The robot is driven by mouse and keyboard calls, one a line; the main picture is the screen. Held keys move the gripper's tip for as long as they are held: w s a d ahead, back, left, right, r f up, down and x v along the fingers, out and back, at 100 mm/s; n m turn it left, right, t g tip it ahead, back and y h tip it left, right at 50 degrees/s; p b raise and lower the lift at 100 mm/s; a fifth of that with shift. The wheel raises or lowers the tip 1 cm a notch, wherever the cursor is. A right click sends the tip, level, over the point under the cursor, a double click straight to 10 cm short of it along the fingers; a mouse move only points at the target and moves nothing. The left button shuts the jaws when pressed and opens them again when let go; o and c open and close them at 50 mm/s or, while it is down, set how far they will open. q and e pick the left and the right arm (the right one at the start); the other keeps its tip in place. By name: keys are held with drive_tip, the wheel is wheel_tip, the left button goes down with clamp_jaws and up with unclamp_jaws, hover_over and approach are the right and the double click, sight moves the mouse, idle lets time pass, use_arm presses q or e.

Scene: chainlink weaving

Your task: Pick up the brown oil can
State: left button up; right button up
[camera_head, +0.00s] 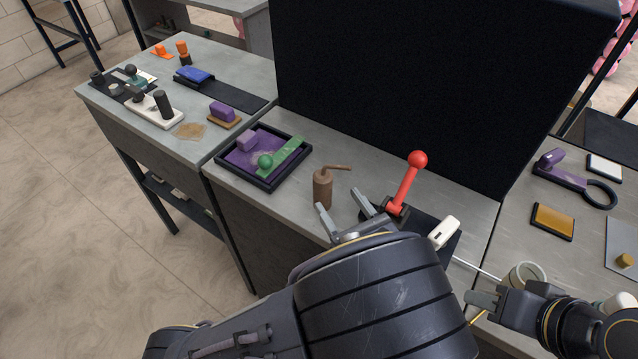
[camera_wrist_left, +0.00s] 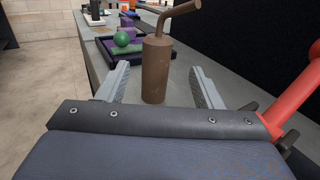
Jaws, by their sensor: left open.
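The brown oil can (camera_head: 322,189) stands upright on the grey workbench, with its bent spout pointing right. My left gripper (camera_head: 340,203) is open, with its two fingers pointing at the can from the near side. In the left wrist view the can (camera_wrist_left: 156,70) stands centred beyond and between the two open fingers (camera_wrist_left: 160,82), with a gap on each side. My right gripper (camera_head: 484,304) is at the lower right of the head view, near a light round cup; its jaws are too unclear to judge.
A red-knobbed lever (camera_head: 408,180) on a dark base stands close right of my left gripper. A black-rimmed tray (camera_head: 221,162) with a purple inside sits left of the can. A tall black panel (camera_head: 430,80) rises behind. A white item (camera_head: 444,233) lies near the lever.

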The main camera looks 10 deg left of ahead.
sight(327, 191)
use_arm(q)
drive_tip(key=x, duration=0.2)
drive_tip(key=p+x, duration=0.1)
drive_tip(key=x, duration=0.3)
drive_tip(key=shift+w+a+f+p, duration=0.15)
drive_tip(key=shift+a+f+p, duration=0.15)
drive_tip(key=shift+a+f, duration=0.1)
drive_tip(key=shift+w+a, duration=0.3)
drive_tip(key=shift+w, duration=0.1)
drive_tip(key=c, duration=1.2)
